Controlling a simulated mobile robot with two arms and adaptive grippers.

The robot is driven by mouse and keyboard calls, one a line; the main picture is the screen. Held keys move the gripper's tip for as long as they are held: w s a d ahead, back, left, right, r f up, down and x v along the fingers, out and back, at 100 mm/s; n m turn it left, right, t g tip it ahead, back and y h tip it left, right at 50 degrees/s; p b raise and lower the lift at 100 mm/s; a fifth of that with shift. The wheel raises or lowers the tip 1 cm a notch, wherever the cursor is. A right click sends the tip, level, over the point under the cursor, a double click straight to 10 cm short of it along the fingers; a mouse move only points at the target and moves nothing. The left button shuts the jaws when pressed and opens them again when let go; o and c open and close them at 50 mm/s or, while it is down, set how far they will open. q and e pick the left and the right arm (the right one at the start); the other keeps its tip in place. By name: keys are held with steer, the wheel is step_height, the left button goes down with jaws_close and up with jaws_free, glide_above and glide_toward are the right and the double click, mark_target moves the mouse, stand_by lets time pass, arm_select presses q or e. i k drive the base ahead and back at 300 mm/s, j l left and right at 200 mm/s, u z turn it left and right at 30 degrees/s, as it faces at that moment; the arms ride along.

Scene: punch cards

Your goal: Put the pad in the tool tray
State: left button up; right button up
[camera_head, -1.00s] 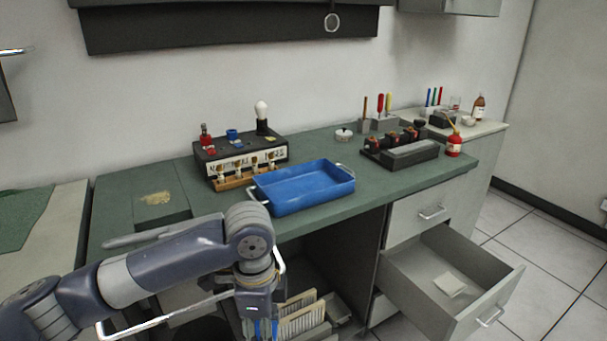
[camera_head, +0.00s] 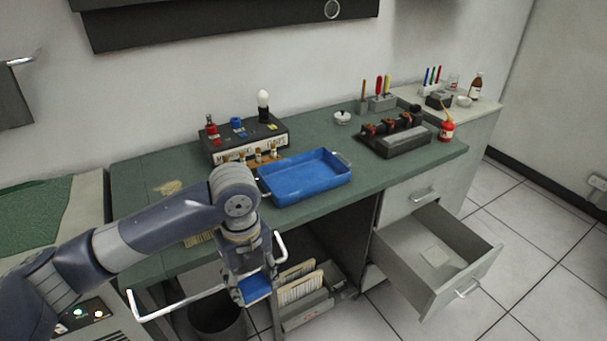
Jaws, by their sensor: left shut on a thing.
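My left gripper (camera_head: 250,287) hangs low in front of the bench, left of the open drawer. It is shut on a small flat blue thing (camera_head: 258,288), partly hidden by the fingers; I cannot tell whether this is the pad. A pale square, pad-like piece (camera_head: 435,256) lies flat in the open drawer, apart from the gripper. A blue tray (camera_head: 306,178) with metal end handles, likely the tool tray, sits empty on the green bench, above and right of the gripper. My right gripper is not in view.
The open drawer (camera_head: 462,288) juts out at right. Card files (camera_head: 300,288) and a dark bin (camera_head: 217,318) are below.

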mark_target(283, 187)
steer(key=i, duration=1.5)
